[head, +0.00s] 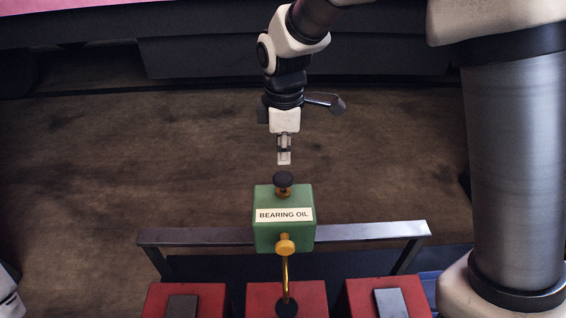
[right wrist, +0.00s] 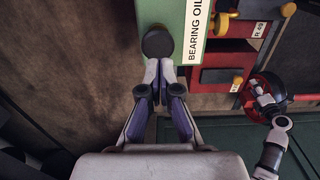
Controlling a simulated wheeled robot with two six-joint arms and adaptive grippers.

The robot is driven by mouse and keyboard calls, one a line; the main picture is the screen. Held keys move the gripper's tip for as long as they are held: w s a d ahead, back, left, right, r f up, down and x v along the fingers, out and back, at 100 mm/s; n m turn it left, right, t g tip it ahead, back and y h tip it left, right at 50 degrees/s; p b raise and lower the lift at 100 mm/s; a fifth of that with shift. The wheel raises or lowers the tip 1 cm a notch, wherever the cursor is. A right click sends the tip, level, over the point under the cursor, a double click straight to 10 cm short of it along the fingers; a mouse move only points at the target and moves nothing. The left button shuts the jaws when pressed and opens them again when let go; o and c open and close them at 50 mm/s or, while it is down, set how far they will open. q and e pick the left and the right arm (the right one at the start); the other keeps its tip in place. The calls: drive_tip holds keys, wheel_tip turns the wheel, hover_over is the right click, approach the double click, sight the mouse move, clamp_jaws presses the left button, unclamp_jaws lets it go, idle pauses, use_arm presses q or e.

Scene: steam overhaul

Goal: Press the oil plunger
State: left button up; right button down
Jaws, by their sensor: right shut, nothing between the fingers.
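The oil plunger's dark round knob (head: 284,180) stands on a brass stem on top of the green box labelled "BEARING OIL" (head: 264,234). My right gripper (head: 284,160) is shut and empty, fingers pointing down, just above and behind the knob in the head view. In the right wrist view the knob (right wrist: 158,42) lies just beyond the closed fingertips (right wrist: 160,66), beside the green box (right wrist: 172,10). I see a small gap and no clear contact. My left arm shows small in the right wrist view, its gripper (right wrist: 264,98) near a red wheel; its jaws are too small to judge.
A grey metal rail (head: 370,230) runs behind the green box. Red boxes (head: 215,292) stand in front, below a brass knob (head: 285,245) and pipe. The red wheel (right wrist: 272,82) is at the right in the right wrist view. Brown floor behind is clear.

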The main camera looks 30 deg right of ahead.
sight(283, 177)
use_arm(q)
drive_tip(key=shift+f+b, duration=0.45)
drive_tip(key=shift+f, duration=0.45)
use_arm(e)
wheel_tip(283, 177, up, 7)
use_arm(q)
drive_tip(key=shift+w, duration=0.1)
use_arm(e)
drive_tip(key=shift+w+f, duration=0.1)
drive_tip(key=shift+w, duration=0.1)
drive_tip(key=shift+s, duration=0.1)
idle(0.4)
